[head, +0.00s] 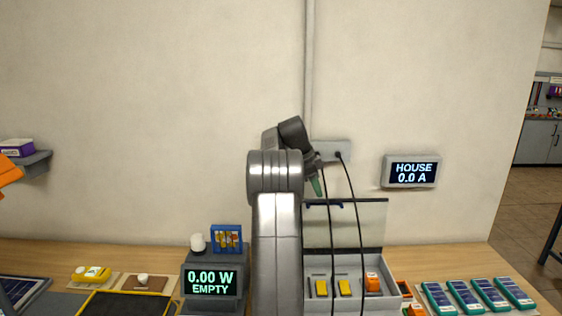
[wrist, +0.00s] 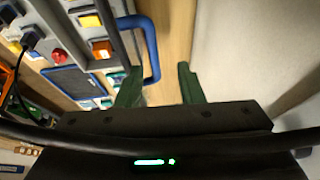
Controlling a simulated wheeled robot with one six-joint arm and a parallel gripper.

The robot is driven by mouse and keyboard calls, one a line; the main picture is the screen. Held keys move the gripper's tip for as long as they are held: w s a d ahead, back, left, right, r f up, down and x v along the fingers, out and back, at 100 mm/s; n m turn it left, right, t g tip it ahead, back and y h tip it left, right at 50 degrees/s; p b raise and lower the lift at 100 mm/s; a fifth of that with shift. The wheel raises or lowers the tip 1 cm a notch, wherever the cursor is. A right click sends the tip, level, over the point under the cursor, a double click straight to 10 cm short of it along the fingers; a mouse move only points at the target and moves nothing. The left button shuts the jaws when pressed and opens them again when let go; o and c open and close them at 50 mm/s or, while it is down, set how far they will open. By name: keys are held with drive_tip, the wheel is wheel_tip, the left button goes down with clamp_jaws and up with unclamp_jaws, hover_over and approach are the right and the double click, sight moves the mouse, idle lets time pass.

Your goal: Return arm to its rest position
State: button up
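My grey arm (head: 277,240) rises in front of the bench and bends over at the top toward the wall. My gripper (head: 318,187) is partly hidden behind the arm in the head view, with a green fingertip showing above the open case. In the wrist view my gripper (wrist: 160,78) has its two green fingers apart. Nothing is held between them; bench wood shows through the gap. A blue handle (wrist: 151,50) shows beyond the fingers in the wrist view.
An open grey case (head: 349,265) with yellow and orange parts stands right of my arm; dark cables hang before it. A meter reading 0.00 W EMPTY (head: 211,282) stands left. A HOUSE 0.0 A display (head: 411,172) is on the wall. Several teal cells (head: 465,296) lie right.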

drive_tip(key=x, duration=0.6)
drive_tip(key=shift+p, duration=0.4)
drive_tip(key=shift+r, duration=0.2)
